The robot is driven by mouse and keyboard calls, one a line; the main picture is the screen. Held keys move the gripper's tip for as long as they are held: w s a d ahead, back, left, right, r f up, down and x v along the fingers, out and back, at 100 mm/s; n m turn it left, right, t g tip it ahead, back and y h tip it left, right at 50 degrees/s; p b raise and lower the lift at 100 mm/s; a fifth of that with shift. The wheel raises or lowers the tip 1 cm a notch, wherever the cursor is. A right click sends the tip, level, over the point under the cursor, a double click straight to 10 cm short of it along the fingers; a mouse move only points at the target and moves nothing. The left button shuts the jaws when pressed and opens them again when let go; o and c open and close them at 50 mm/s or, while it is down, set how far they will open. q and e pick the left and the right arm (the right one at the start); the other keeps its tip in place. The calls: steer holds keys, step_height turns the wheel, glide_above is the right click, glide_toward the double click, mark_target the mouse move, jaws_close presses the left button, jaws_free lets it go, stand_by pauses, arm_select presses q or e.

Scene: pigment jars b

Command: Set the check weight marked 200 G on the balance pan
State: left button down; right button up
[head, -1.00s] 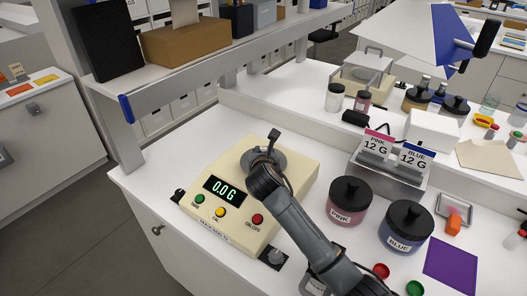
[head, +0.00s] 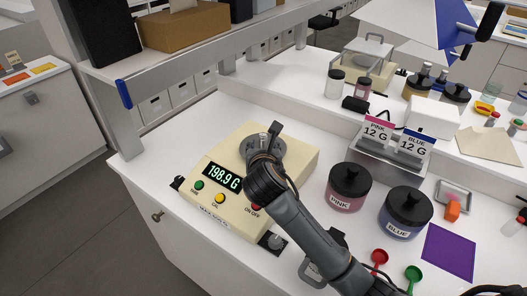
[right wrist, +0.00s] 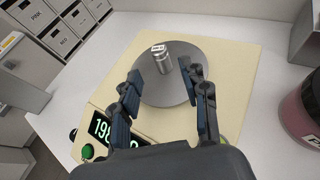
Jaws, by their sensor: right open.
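The cream balance (head: 300,160) stands on the white bench, and its display (head: 222,176) reads 198.9 G.
A pink jar (head: 348,190) and a blue jar (head: 405,215) stand right of my right arm. Behind them is a metal holder with PINK 12 G and BLUE 12 G cards (head: 390,135). A red scoop (head: 378,257), a green scoop (head: 412,274) and a purple sheet (head: 448,252) lie in front.

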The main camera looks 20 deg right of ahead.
steer(key=shift+v, duration=1.9)
